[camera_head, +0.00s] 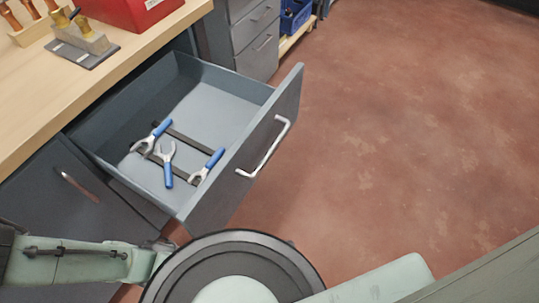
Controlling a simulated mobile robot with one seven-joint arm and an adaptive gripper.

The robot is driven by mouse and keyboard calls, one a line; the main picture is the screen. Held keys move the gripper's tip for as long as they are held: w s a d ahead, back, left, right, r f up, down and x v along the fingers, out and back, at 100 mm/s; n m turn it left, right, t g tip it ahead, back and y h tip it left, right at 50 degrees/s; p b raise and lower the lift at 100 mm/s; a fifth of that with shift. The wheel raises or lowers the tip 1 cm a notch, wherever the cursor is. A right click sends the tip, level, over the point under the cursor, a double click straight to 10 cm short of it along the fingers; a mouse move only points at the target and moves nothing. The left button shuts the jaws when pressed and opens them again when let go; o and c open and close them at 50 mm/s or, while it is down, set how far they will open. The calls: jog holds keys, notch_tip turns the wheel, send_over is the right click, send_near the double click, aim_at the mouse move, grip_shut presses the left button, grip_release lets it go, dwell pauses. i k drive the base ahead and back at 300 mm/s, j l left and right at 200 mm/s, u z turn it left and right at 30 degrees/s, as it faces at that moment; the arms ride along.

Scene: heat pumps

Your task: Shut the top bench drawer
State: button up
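The top bench drawer (215,83) is pulled well out from under the wooden bench top (40,84). It is grey, and its front panel (282,97) faces right with a pale bar handle (266,152). Several blue-handled pliers or wrenches (167,163) lie inside on dark strips. My gripper cannot be made out in the head view. Parts of my pale green arm and a round dark-rimmed part of me show along the bottom, in front of the drawer's near corner. Nothing of mine visibly touches the handle.
A closed cabinet front with a handle (78,187) is below the bench at left. On the bench are a red box (128,10) and a tool block (82,38). Grey drawers (256,38) and a blue crate (295,16) stand behind. The reddish floor (410,110) at right is clear.

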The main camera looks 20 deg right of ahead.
aim_at(191, 122)
jog(key=k+l+z, duration=0.35)
jog(key=k+l, duration=0.45)
